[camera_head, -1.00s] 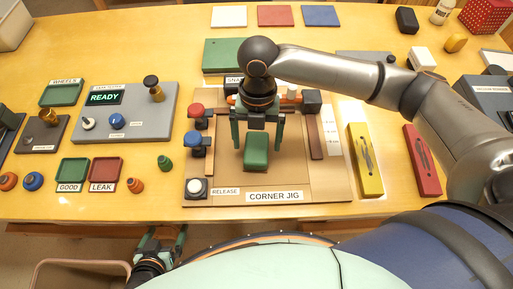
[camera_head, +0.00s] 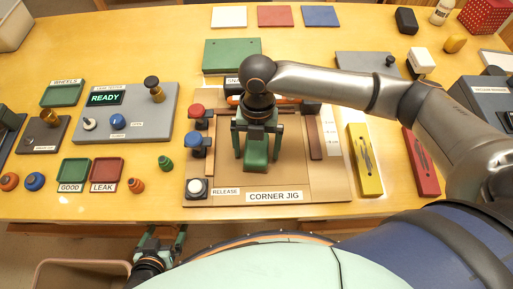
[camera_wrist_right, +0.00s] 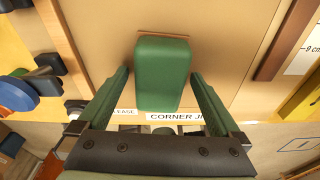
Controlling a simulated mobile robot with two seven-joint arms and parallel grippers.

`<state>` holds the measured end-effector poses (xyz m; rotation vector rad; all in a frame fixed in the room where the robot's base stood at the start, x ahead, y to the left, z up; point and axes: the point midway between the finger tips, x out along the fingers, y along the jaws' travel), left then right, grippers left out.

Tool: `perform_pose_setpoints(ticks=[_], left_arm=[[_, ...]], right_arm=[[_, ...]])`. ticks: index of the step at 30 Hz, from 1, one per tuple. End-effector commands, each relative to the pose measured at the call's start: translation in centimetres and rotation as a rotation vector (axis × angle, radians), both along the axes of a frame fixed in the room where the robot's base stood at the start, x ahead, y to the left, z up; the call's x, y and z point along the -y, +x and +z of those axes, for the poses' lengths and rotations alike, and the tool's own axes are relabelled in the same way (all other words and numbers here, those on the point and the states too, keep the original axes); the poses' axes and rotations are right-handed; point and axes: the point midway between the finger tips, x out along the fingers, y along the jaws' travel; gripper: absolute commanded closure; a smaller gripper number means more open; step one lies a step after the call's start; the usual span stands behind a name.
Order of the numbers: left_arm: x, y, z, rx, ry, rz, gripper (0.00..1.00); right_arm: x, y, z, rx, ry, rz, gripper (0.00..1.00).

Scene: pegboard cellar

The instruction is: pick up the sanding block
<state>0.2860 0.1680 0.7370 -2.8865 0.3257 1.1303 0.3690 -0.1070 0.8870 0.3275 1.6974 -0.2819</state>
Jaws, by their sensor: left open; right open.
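The green sanding block (camera_head: 256,160) lies on the corner jig board (camera_head: 220,165), and it also shows in the right wrist view (camera_wrist_right: 162,75) with a thin brown edge at its far end. My right gripper (camera_head: 257,152) is open above the block. In the right wrist view its two fingers (camera_wrist_right: 160,80) stand on either side of the block, with a narrow gap at each side. My left gripper (camera_head: 162,238) is open and empty below the table's front edge, far from the block.
The jig carries red (camera_head: 196,110) and blue (camera_head: 194,139) knobs, a white release button (camera_head: 197,187) and a brown rail (camera_head: 315,140). A yellow level-like block (camera_head: 366,160) and a red one (camera_head: 422,160) lie to the right. Green and red trays (camera_head: 106,174) lie left.

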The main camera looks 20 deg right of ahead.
Motion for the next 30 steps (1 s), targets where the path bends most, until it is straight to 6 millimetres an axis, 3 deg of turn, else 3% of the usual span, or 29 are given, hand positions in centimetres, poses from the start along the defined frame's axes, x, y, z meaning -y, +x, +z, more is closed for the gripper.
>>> perform_pose_setpoints(ticks=[7, 30], left_arm=[[-0.02, 0.02, 0.02, 0.001, 0.0, 0.0, 0.0], [-0.01, 0.04, 0.04, 0.001, 0.0, 0.0, 0.0]], right_arm=[[-0.02, -0.01, -0.04, 0.0, 0.0, 0.0, 0.01], [0.0, 0.01, 0.0, 0.0, 0.0, 0.0, 0.88]])
